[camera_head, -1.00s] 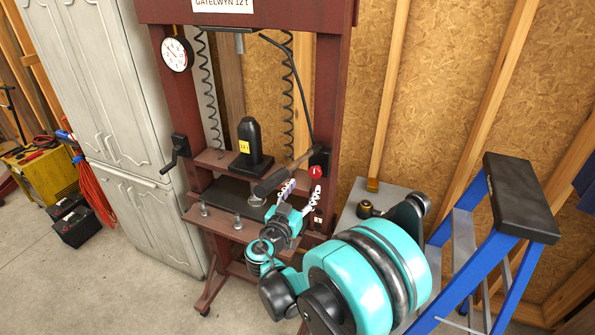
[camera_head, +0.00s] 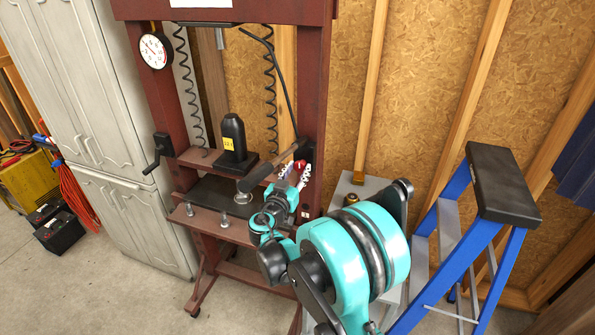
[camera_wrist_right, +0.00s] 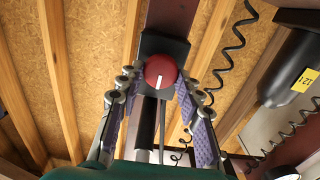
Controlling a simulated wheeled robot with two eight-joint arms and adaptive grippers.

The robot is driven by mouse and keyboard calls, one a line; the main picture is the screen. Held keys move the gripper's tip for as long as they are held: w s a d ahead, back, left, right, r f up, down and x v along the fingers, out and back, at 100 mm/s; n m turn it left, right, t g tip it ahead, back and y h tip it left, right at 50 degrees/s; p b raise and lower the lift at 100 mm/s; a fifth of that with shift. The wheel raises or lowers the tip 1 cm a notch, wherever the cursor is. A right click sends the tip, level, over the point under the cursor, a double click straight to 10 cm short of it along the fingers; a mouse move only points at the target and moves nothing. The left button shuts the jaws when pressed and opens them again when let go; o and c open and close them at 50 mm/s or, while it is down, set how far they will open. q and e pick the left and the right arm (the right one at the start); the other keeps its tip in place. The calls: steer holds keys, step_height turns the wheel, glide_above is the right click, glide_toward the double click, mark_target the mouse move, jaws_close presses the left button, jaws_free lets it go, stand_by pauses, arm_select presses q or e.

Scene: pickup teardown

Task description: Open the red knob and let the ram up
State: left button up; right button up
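The red knob (camera_head: 300,167) sits on the right post of the dark red press (camera_head: 318,90), partly hidden by my right gripper. In the right wrist view the knob (camera_wrist_right: 160,71) shows a white mark and a black backing plate. My right gripper (camera_wrist_right: 159,78) is open, with one fingertip on each side of the knob and small gaps showing. It also shows in the head view (camera_head: 296,175). A black jack (camera_head: 233,140) with a yellow label stands on the press's crossbar. A short grey rod (camera_head: 220,38) hangs under the top beam. My left gripper is not in view.
A dark lever (camera_head: 266,166) slopes beside my right gripper. A round gauge (camera_head: 155,51) and a side crank (camera_head: 155,155) are on the left post. A blue ladder (camera_head: 470,235) stands at the right and a grey cabinet (camera_head: 85,110) at the left.

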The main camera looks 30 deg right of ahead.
steer(key=shift+n, duration=0.3)
steer(key=shift+c, duration=0.2)
steer(key=n, duration=0.2)
steer(key=shift+n+b, duration=0.4)
steer(key=n, duration=0.4)
steer(key=shift+w+b, duration=0.1)
steer(key=shift+b, duration=0.3)
steer(key=n, duration=0.4)
steer(key=shift+a+f+n+b, duration=0.1)
steer(key=shift+n+b, duration=0.2)
steer(key=shift+n, duration=1.8)
steer(key=o, duration=1.1)
steer(key=shift+w, duration=0.1)
steer(key=shift+o, duration=0.2)
